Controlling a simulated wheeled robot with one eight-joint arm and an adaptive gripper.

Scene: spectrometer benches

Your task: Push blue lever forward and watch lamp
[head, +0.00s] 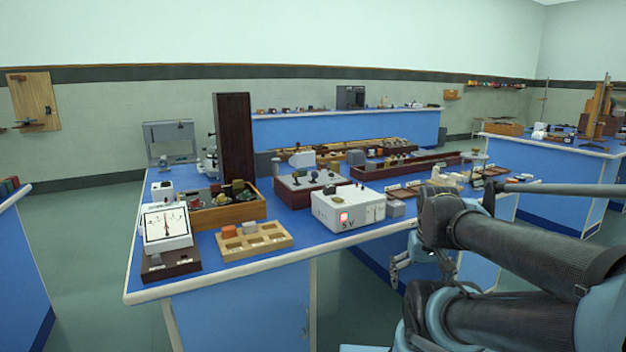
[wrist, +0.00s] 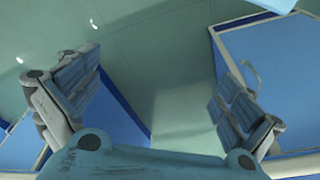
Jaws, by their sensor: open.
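I cannot make out a blue lever in either view. A white box marked 5V (head: 348,210) stands on the near blue bench, with a small glowing red square (head: 344,217) on its front; I cannot tell whether this is the lamp. A dark red box with black knobs or levers (head: 310,183) sits just behind it. My gripper (wrist: 158,95) is open and empty in the wrist view, its two fingers wide apart over floor. In the head view it hangs low beside the bench's front side, right of the white box, partly hidden by my arm.
On the near bench (head: 270,268) stand a dial meter (head: 167,226), a wooden tray with compartments (head: 254,243), a parts crate (head: 226,213) and a tall dark panel (head: 236,143). Other blue benches stand behind and at the right. Open green floor (head: 85,270) lies at the left.

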